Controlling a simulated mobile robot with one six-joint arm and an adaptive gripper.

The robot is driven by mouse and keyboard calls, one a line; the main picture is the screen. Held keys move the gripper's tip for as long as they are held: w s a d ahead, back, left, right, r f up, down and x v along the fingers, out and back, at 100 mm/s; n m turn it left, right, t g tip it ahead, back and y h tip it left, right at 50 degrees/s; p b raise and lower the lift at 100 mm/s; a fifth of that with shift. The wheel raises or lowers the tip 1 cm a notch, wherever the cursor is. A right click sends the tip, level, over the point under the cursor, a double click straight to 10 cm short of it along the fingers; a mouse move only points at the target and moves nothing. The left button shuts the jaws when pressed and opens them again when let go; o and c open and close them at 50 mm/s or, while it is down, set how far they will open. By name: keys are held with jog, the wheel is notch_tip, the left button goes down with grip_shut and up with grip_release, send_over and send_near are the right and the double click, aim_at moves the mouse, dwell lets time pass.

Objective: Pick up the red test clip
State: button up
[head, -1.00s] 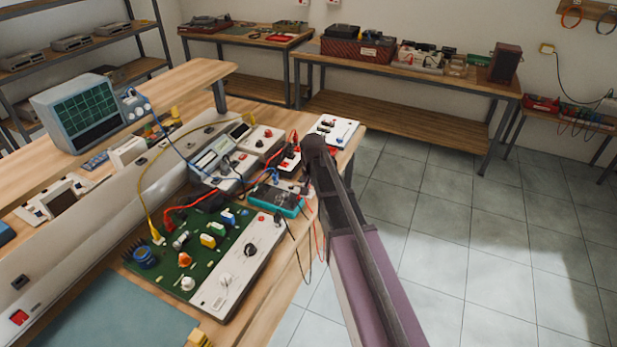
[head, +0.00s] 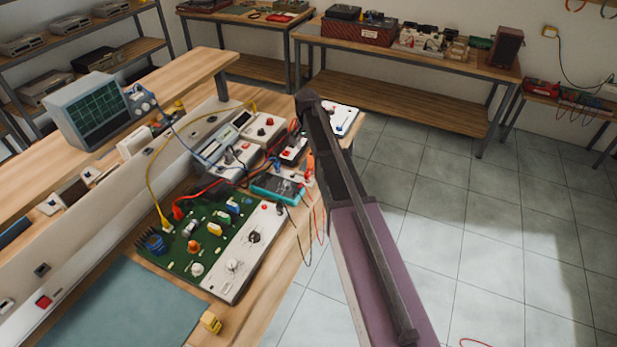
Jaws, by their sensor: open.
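A red clip or plug (head: 178,212) stands at the left edge of the green circuit board (head: 183,262), with a red lead running back from it. A second orange-red clip-like piece (head: 309,163) shows beside my arm, by the teal meter (head: 268,191). I cannot tell for sure which one is the red test clip. My arm reaches up from the bottom right and ends in a dark blunt joint above the bench edge. No gripper fingers show.
The wooden bench (head: 265,310) is crowded with instruments and loose leads. A yellow cable (head: 150,195) arches over it. Thin leads hang off its right edge near my arm. A small yellow block (head: 211,322) sits near the front. The tiled floor (head: 480,230) to the right is mostly clear.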

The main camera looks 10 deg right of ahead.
aim_at(308, 173)
jog(key=shift+f, duration=0.15)
notch_tip(308, 173, down, 8)
jog(key=b, duration=0.8)
jog(key=shift+f, duration=0.15)
jog(key=shift+f+b, duration=0.15)
jog(key=shift+b, duration=0.25)
jog(key=shift+s+f+b, duration=0.2)
jog(key=shift+f+b, duration=2.25)
jog(key=shift+f, duration=0.05)
grip_shut()
